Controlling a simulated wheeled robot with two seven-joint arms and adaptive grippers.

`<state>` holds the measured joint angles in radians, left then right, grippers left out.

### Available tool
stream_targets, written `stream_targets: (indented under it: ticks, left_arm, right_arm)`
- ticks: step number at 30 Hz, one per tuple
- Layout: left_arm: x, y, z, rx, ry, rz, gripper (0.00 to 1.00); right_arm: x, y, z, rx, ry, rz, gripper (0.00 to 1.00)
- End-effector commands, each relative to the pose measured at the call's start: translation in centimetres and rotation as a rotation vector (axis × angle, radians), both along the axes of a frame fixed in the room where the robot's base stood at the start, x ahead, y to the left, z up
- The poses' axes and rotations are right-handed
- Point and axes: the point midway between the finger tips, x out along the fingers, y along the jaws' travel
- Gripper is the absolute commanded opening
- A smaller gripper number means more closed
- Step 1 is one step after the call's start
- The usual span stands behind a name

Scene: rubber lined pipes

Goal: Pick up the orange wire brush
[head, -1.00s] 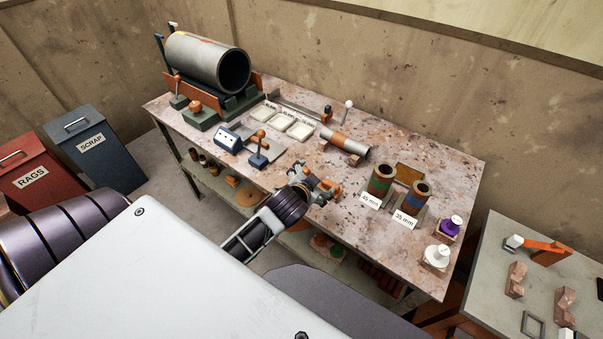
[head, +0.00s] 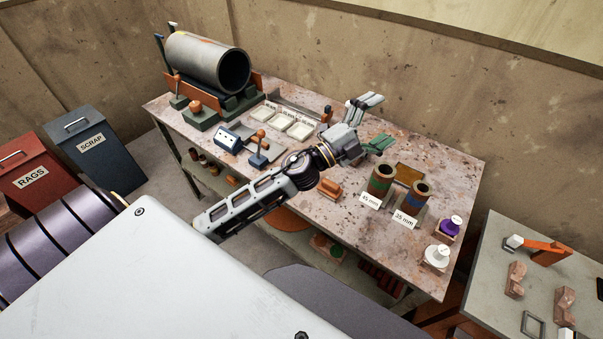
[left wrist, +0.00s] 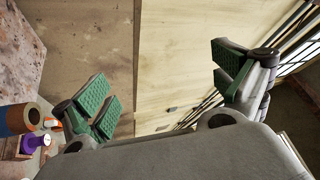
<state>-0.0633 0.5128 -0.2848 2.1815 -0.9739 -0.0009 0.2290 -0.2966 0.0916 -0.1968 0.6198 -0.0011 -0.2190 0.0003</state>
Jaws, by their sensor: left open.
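A small orange block-like object (head: 330,188), which looks like the orange wire brush, lies on the table near its front edge; its bristles are too small to make out. My left gripper (head: 378,122) is open and empty, above the back part of the table, beyond and to the right of the brush. In the left wrist view its green-padded fingers (left wrist: 165,85) are spread wide and face the wall, with nothing between them. I do not see the brush in that view. My right gripper is not in view.
The stained table (head: 300,225) holds a large grey pipe (head: 205,62), white trays (head: 290,122), two upright pipes (head: 380,180) (head: 419,194), a purple-topped container (head: 450,226) and a white one (head: 437,256). A side table (head: 490,250) stands at right. The wall is behind.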

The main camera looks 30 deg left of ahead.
Motion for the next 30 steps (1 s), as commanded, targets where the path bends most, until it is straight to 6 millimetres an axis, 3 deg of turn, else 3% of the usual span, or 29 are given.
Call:
stream_targets:
  ticks: [8,16,23,30]
  left_arm:
    - [-1.7,-4.5,-0.1,0.285,-0.147,-0.226,0.96]
    - [-3.4,-6.7,-3.4,0.596,-0.214,-0.429,0.96]
    - [-4.1,-6.0,-7.6,0.878,-0.205,-0.583,0.96]
    - [-4.1,-2.3,-12.2,1.181,-0.126,-0.711,0.96]
  right_arm:
    - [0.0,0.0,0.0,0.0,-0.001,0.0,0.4]
    - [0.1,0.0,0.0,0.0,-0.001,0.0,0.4]
    - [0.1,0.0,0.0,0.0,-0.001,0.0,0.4]
    - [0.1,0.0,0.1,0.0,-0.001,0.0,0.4]
